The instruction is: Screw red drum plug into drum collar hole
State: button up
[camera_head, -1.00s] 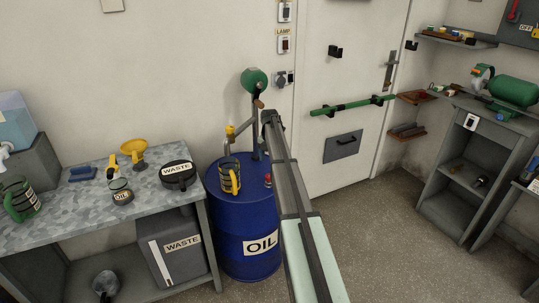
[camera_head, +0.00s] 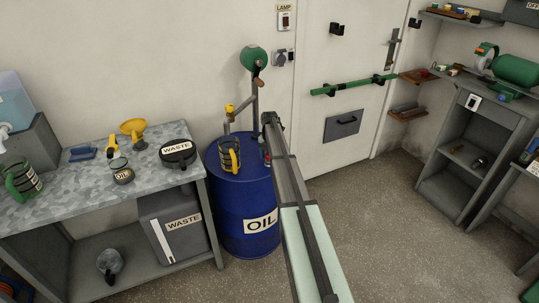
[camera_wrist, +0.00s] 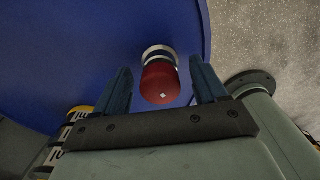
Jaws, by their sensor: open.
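In the wrist view, a red drum plug (camera_wrist: 160,86) stands at a pale metal drum collar (camera_wrist: 158,52) on the blue drum top (camera_wrist: 60,50). The plug's end covers much of the collar, so I cannot tell how deep it sits. My gripper (camera_wrist: 160,66) is open, with one dark blue finger on each side of the plug and a visible gap on both sides. In the head view, the blue oil drum (camera_head: 240,195) stands at the centre.
A jug (camera_head: 230,155) stands on the drum top, beside a hand pump with a green wheel (camera_head: 254,61). A workbench (camera_head: 60,200) with a waste pan (camera_head: 178,152) is on the left.

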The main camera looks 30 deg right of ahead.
jog(key=c, duration=1.2)
jog(key=shift+o, duration=0.2)
jog(key=shift+m, duration=0.9)
jog(key=shift+m, duration=0.8)
jog(key=shift+d+m, duration=0.1)
jog(key=shift+m, duration=0.8)
